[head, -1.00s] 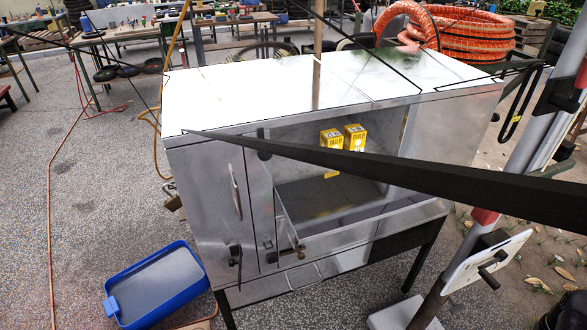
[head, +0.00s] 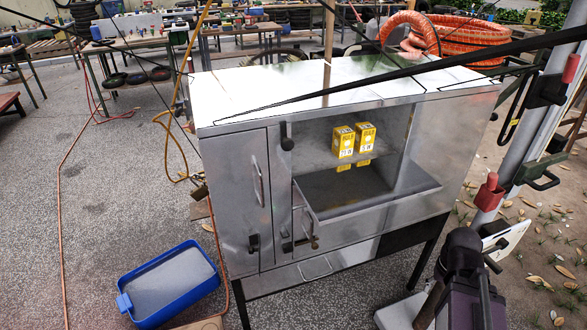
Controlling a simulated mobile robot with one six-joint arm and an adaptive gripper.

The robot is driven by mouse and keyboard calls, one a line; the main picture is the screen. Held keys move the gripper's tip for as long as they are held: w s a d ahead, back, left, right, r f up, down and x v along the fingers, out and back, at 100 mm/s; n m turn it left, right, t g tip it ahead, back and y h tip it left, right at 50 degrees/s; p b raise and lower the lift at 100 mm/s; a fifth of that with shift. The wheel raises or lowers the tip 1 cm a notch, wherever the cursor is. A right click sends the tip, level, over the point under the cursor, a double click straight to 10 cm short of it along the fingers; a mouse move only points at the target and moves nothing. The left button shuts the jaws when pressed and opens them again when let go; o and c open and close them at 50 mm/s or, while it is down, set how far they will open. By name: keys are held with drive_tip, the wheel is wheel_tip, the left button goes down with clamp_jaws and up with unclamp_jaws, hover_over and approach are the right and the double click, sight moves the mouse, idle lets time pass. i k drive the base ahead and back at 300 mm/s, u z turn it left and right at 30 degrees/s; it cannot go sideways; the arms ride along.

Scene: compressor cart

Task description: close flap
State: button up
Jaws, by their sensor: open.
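A metal cabinet-like cart (head: 236,195) stands in the middle of the head view. Its front has a wide open compartment. A flat metal panel, which looks like the flap (head: 375,202), slopes outward from the lower edge of this opening, so the flap looks open. A small latch (head: 308,240) shows near its left end. Two yellow bulb boxes (head: 354,141) stand on a shelf inside. A narrow door (head: 240,190) at the left of the front looks shut. My gripper's fingers do not show in the view.
A blue bin (head: 170,285) lies on the ground at left. An orange hose coil (head: 460,40) is behind the cart. A metal post (head: 525,140) and a dark device (head: 465,265) stand at right, close to the cart. A long black bar (head: 430,70) crosses above the cart top.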

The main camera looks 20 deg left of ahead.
sight(331, 196)
drive_tip(key=u, duration=0.8)
drive_tip(key=k, duration=1)
drive_tip(key=z, duration=0.05)
drive_tip(key=i, duration=0.7)
drive_tip(key=u, duration=0.05)
